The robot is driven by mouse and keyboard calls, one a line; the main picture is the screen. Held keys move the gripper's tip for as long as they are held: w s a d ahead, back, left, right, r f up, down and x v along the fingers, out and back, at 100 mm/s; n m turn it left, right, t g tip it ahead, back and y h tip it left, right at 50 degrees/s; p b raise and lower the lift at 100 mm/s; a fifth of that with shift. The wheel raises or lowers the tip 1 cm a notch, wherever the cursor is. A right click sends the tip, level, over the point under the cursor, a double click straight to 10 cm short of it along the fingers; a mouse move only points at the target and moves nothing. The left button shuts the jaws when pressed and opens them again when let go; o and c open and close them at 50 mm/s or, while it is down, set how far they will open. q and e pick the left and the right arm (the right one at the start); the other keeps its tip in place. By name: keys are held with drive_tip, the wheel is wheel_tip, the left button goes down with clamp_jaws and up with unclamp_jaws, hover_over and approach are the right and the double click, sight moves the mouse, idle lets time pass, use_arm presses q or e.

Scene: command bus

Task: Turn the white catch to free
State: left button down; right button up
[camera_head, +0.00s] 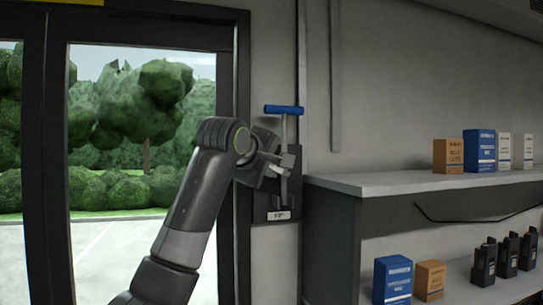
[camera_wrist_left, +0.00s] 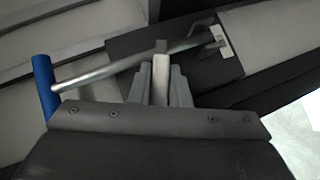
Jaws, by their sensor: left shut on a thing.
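A dark plate (camera_head: 264,200) with a small white label (camera_head: 279,215) is mounted on the wall right of the door frame. A metal lever with a blue handle (camera_head: 284,110) stands upright in front of it, and the blue handle (camera_wrist_left: 45,88) also shows in the left wrist view. My left gripper (camera_head: 276,163) is at the plate, beside the lever. In the left wrist view its fingers are shut on the pale white catch (camera_wrist_left: 161,70), which sticks up between them near the lever rod. The gripper partly hides the catch's base. My right gripper is out of view.
A shelf unit (camera_head: 375,183) stands close to the right of the plate, with boxes (camera_head: 479,150) on top and several handheld radios (camera_head: 508,254) lower down. A glass door with a dark frame (camera_head: 243,90) is at the left.

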use_arm(q)
drive_tip(key=m+g+y+p, duration=0.1)
drive_tip(key=y+p, duration=0.1)
drive_tip(key=p, duration=0.1)
drive_tip(key=m+g+y+p, duration=0.2)
drive_tip(key=p, duration=0.1)
drive_tip(key=shift+d+r, duration=0.1)
drive_tip(key=shift+r, duration=0.1)
drive_tip(key=shift+f+m+g+y+p, duration=0.1)
drive_tip(key=shift+m+g+y+p, duration=0.3)
drive_tip(key=shift+m+y+p, duration=0.5)
drive_tip(key=shift+y+p, duration=0.5)
drive_tip(key=shift+y, duration=0.2)
drive_tip(key=shift+f+m+g+y, duration=0.15)
drive_tip(key=shift+m+g+y, duration=0.35)
drive_tip(key=shift+m+y, duration=0.15)
drive_tip(key=shift+y, duration=0.25)
drive_tip(key=c, duration=1.4)
unclamp_jaws()
